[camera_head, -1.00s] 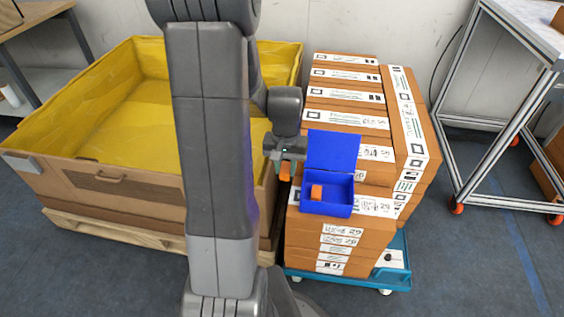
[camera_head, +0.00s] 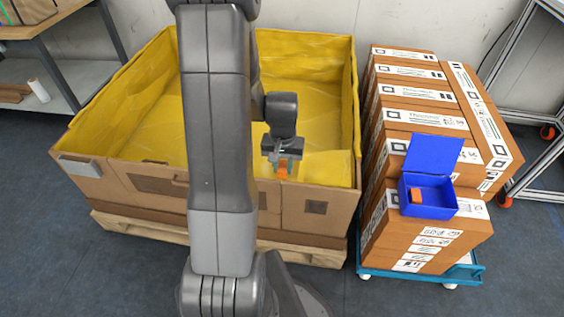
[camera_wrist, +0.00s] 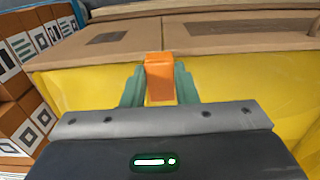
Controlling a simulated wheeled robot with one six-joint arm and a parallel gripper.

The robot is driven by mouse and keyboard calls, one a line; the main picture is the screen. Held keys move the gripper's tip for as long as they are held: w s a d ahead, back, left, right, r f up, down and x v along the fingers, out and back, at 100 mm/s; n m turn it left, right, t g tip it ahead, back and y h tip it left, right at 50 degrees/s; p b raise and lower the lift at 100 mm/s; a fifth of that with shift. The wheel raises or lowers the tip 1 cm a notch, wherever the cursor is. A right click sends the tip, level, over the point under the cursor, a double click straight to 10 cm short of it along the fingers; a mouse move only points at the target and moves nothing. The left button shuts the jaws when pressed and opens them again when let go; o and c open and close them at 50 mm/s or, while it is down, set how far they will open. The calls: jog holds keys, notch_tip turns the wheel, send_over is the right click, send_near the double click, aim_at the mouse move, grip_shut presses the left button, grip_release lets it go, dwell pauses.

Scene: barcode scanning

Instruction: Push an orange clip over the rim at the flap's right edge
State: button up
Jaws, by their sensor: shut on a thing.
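My gripper (camera_head: 282,172) is shut on an orange clip (camera_head: 282,171) at the near side of the large yellow-lined box. In the wrist view the clip (camera_wrist: 159,77) sits between the two green fingers, pointing at the cardboard flap (camera_wrist: 200,36) on the box's near side. The flap also shows in the head view (camera_head: 225,190). The yellow liner (camera_wrist: 75,85) lies below the clip in the wrist view. I cannot tell whether the clip touches the rim. A second orange clip (camera_head: 416,195) lies in the open blue box (camera_head: 436,213).
The blue box stands on stacked brown cartons (camera_head: 430,232) on a teal dolly (camera_head: 405,276) at the right. The yellow-lined box (camera_head: 100,117) rests on a wooden pallet (camera_head: 150,231). A shelf (camera_head: 75,80) stands at the back left. Grey floor is clear in front.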

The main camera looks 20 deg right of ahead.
aim_at(281, 169)
jog(key=shift+w+a+f, duration=0.1)
jog(key=shift+a, duration=0.2)
notch_tip(281, 169, down, 7)
jog(key=b, duration=0.5)
jog(key=shift+s, duration=0.2)
jog(key=o, duration=0.9)
jog(key=shift+a, duration=0.1)
jog(key=shift+o, duration=0.6)
notch_tip(281, 169, up, 15)
jog(key=p, duration=0.3)
jog(key=shift+p, duration=0.3)
jog(key=shift+f, duration=0.1)
